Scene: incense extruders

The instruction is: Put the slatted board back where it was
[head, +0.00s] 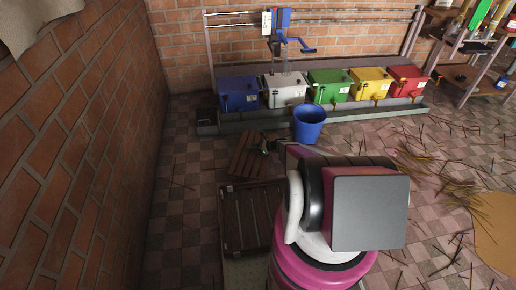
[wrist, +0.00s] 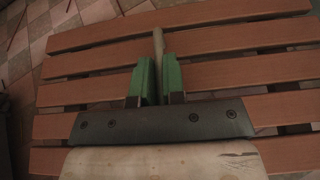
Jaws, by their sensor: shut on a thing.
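The slatted board (head: 245,158), made of reddish-brown parallel slats, is left of my arm in the head view, tilted and near the floor. In the wrist view the slatted board (wrist: 215,75) fills most of the picture. My gripper (wrist: 159,78) has green fingers shut on a pale narrow strip of the board that runs across the slats between them. In the head view my gripper (head: 267,147) is at the board's right edge, partly hidden by my arm. I cannot tell whether the board touches the floor.
A dark slatted frame (head: 225,232) lies in front of the board. A blue bucket (head: 309,123) stands behind my arm. Several coloured boxes (head: 330,86) stand on a long grey ledge (head: 250,124) at the back. A brick wall (head: 90,150) closes the left. Loose sticks (head: 440,170) litter the right floor.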

